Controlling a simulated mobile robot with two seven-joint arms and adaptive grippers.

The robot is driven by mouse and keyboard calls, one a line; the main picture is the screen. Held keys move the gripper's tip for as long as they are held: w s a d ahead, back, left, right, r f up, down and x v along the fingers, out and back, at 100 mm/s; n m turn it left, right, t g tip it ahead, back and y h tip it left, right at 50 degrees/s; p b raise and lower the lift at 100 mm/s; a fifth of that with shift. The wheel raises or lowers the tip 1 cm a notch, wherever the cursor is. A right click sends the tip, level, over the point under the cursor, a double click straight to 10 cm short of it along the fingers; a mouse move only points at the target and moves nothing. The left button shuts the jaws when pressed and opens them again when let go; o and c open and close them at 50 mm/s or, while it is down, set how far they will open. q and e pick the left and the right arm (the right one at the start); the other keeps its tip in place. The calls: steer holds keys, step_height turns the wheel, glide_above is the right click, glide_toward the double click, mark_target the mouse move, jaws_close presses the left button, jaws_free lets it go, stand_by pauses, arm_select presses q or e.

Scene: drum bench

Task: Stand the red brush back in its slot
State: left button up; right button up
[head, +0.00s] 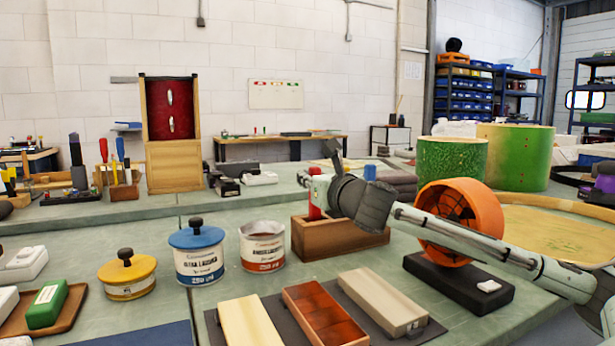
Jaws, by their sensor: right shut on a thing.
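The red brush (315,199) shows as a narrow upright red piece at the left end of a wooden box (325,241) on the bench. My right gripper (315,181) reaches in from the right above this box and is shut on the red brush near its top. The gripper's dark body hides part of the box's top and back. I cannot tell whether the brush's lower end is inside a slot or only above or behind the box's front wall. My left gripper is not in view.
A blue-lidded can (198,258) and an open can (262,247) stand left of the box. A yellow-lidded tin (128,275) is further left. Several blocks lie on a dark mat (276,303) in front. An orange wheel (458,215) stands behind my right arm.

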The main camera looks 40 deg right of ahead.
steer(key=o, duration=0.9)
steer(key=v, duration=0.7)
steer(key=shift+s, duration=0.25)
